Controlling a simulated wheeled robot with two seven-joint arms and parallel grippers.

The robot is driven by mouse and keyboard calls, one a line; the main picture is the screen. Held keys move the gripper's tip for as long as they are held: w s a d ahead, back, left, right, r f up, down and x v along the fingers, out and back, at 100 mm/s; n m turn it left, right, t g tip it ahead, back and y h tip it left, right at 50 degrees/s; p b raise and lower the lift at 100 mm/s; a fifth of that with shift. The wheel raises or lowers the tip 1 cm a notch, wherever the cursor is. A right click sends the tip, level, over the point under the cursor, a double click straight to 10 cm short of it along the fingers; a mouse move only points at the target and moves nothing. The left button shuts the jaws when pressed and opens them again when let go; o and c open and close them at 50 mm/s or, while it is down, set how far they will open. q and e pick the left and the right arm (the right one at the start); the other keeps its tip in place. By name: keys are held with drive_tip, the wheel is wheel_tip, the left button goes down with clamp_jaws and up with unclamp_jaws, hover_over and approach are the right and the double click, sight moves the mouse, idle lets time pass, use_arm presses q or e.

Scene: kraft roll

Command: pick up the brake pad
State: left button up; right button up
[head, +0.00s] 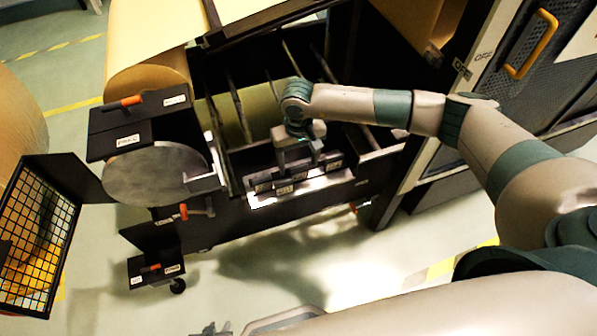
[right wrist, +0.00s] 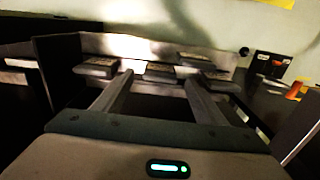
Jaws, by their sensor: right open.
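My right gripper (head: 300,167) is open above a narrow labelled ledge (head: 262,202) on the front of the dark machine. In the right wrist view, its two fingers (right wrist: 157,84) are spread with nothing between them. Several small dark blocks with tan tops lie beyond and around the fingertips, among them a middle block (right wrist: 160,69), a left block (right wrist: 97,66) and a right block (right wrist: 215,75). They look like pads, but I cannot tell which one is the brake pad. My left gripper (head: 211,329) shows only partly at the bottom edge; its jaws are unclear.
A round grey disc (head: 155,173) is on the machine's left end, under a dark box with an orange handle (head: 131,101). A brown paper roll (head: 150,68) lies behind. A mesh guard (head: 38,235) stands at left. Floor in front (head: 240,290) is mostly clear.

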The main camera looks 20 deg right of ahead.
drive_tip(key=c, duration=1.6)
drive_tip(key=shift+o, duration=0.2)
drive_tip(key=shift+r, duration=0.1)
